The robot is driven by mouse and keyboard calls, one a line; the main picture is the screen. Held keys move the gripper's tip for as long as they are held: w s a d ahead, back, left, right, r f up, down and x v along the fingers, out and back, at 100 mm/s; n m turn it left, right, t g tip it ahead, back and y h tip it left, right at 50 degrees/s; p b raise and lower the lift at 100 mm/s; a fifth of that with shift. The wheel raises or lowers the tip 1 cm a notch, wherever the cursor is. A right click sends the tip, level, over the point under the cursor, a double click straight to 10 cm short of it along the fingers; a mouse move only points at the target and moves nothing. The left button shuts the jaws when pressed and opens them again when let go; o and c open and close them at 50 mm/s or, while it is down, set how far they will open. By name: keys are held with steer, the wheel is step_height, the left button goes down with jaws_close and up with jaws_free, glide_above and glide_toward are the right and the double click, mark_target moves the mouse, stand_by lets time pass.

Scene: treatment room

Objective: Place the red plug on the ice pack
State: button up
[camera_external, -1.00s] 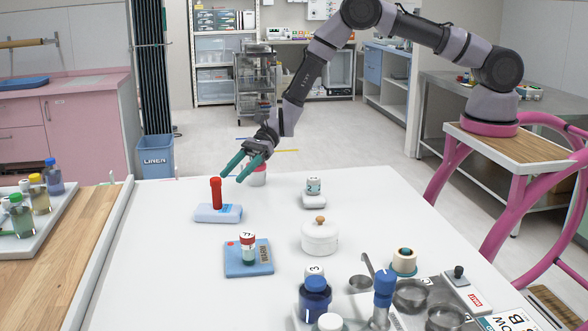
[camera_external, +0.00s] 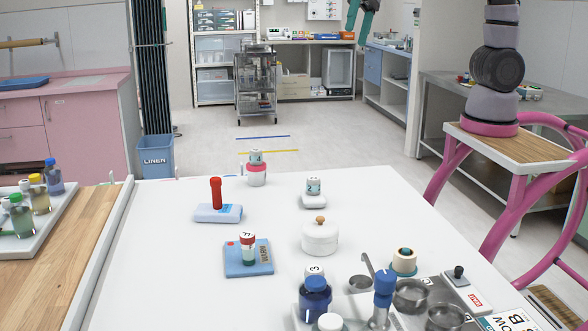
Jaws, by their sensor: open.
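The red plug (camera_external: 216,192) stands upright on a pale blue-white pack (camera_external: 228,214), which looks like the ice pack, near the far left of the white table. My gripper (camera_external: 358,20) is high at the top edge of the view, well away from the plug. Its green fingers point down and are apart, with nothing between them. Most of my forearm is out of the frame.
A blue pad (camera_external: 262,268) marked WARM holds a small vial (camera_external: 247,247). A white lidded pot (camera_external: 320,239), a small scale-like block with a jar (camera_external: 313,187), and a pink-white container (camera_external: 257,177) stand nearby. Bottles and metal bowls (camera_external: 411,295) crowd the front right.

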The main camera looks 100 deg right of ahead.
steer(key=s+d+r+n+t+h, duration=0.1)
steer(key=s+d+n+h, duration=0.1)
steer(key=s, duration=0.9)
steer(key=s+d+r+n+t+h, duration=0.1)
steer(key=s+n, duration=0.4)
steer(key=s, duration=0.6)
steer(key=shift+s+d+r+t+h, duration=0.15)
steer(key=shift+d+r+t+h, duration=0.15)
steer(key=shift+d+r+h, duration=0.7)
steer(key=shift+d+f, duration=0.2)
steer(key=shift+f, duration=0.1)
